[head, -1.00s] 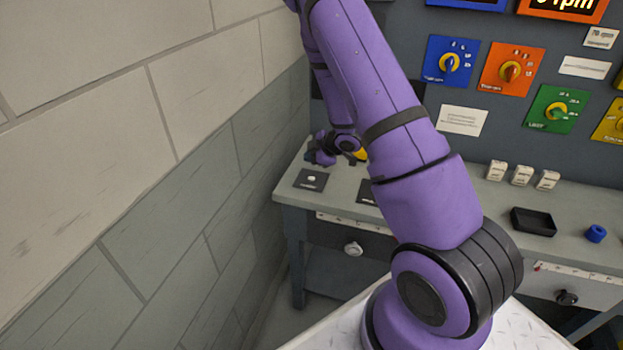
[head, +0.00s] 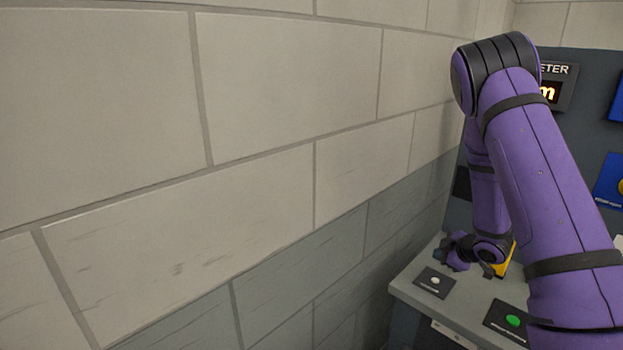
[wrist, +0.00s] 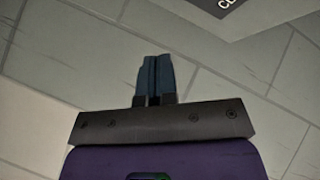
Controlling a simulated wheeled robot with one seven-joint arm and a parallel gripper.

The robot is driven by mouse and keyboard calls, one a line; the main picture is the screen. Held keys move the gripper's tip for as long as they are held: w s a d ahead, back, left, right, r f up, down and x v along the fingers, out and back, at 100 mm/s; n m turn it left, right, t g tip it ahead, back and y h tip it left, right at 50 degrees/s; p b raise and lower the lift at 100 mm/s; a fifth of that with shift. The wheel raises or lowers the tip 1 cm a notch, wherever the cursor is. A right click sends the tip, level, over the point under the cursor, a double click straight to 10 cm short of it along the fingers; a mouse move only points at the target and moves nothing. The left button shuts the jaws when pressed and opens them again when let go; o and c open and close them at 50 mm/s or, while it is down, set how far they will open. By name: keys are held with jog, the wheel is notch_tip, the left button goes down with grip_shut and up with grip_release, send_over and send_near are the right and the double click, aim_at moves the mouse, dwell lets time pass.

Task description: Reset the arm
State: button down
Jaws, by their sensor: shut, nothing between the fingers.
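My purple arm (head: 550,170) reaches up and then down to the left end of the bench in the head view. My gripper (head: 440,252) is at its end, just above the bench top near a dark plate with a white button (head: 434,282). In the wrist view my gripper (wrist: 155,75) has its two dark blue fingers together, with nothing between them. Behind the fingers the wrist view shows the block wall.
The grey bench (head: 405,287) stands against the block wall (head: 250,150). A green button (head: 513,320) is on its top, right of the white one. A yellow thing (head: 507,262) is partly hidden behind my wrist. Dark panels with a lit display (head: 549,92) rise behind.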

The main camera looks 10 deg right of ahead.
jog(key=s+a+r+m+h, duration=0.1)
jog(key=s+r+m+h, duration=0.2)
jog(key=r, duration=0.9)
jog(key=s+a+r+m+h, duration=0.25)
jog(key=r+m, duration=0.25)
jog(key=r, duration=0.7)
jog(key=s+a+r+m+g+y, duration=0.1)
jog(key=s+a+r, duration=0.2)
jog(key=s, duration=0.6)
jog(key=s+a+r+m+g, duration=0.1)
jog(key=s+a+r, duration=0.3)
jog(key=s, duration=0.6)
jog(key=s+a+r+m+g+y, duration=0.1)
jog(key=s+a+r, duration=0.3)
jog(key=s, duration=0.5)
jog(key=shift+s+a+r+m+g+y, duration=0.3)
jog(key=shift+s+r+m+y, duration=0.1)
jog(key=shift+m, duration=0.5)
